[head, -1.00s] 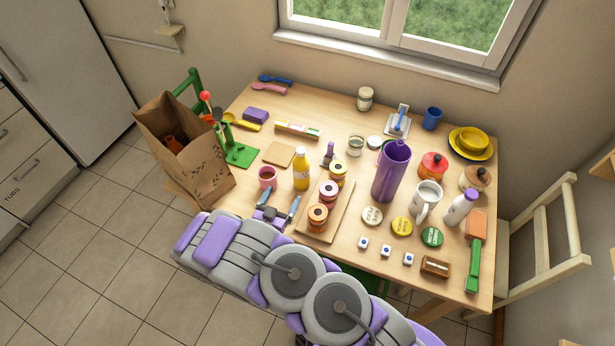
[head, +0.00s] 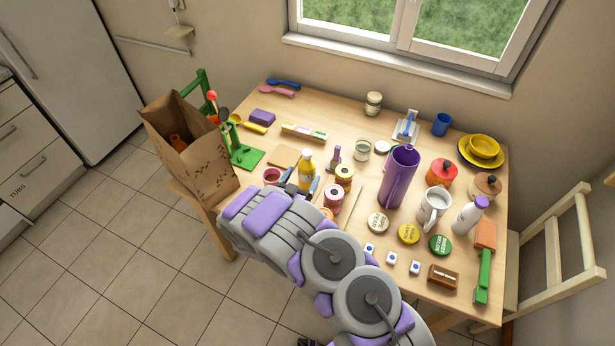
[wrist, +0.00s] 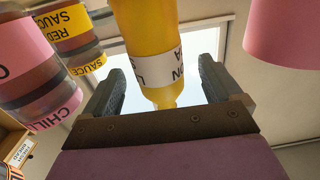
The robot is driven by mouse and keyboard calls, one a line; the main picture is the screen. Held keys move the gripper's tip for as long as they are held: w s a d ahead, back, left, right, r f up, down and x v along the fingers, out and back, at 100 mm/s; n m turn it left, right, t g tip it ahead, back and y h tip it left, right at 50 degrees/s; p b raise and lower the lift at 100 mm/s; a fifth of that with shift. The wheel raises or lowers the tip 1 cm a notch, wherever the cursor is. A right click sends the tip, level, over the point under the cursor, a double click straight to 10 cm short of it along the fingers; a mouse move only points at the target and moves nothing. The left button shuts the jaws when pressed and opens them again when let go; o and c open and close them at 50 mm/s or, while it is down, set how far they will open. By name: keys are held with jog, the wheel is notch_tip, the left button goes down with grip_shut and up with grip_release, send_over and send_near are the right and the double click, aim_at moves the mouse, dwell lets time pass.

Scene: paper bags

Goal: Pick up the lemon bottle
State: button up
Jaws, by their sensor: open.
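The lemon bottle (head: 307,168) is yellow with a white label and stands upright on the table (head: 350,106). In the wrist view the yellow bottle (wrist: 150,50) appears upside down, its lettering inverted and only partly readable. My gripper (head: 299,185) is at the bottle's near side, low over the table. In the wrist view my gripper (wrist: 157,85) is open, with one finger on each side of the bottle and a visible gap to each. My arm hides the bottle's lower part in the head view.
Sauce jars (head: 334,196) stand close on the right; they fill the left of the wrist view (wrist: 38,65). A pink cup (head: 272,176) is close on the left. A tall purple pitcher (head: 398,178) stands farther right. A paper bag (head: 196,155) stands at the left.

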jog(key=shift+w+a, duration=0.1)
jog(key=shift+w, duration=0.3)
jog(key=shift+w+b, duration=0.3)
jog(key=shift+w, duration=0.05)
jog(key=w, duration=0.1)
jog(key=w+d+b, duration=0.1)
jog(key=w+d, duration=0.1)
jog(key=shift+w+d+r, duration=0.15)
jog(key=shift+w+d, duration=0.1)
jog(key=shift+w, duration=0.15)
jog(key=shift+a, duration=0.1)
jog(key=shift+a, duration=0.1)
jog(key=shift+a, duration=0.1)
jog(key=shift+c, duration=1)
jog(key=shift+d, duration=0.2)
jog(key=c, duration=0.7)
jog(key=shift+c, duration=0.7)
jog(key=shift+a, duration=0.1)
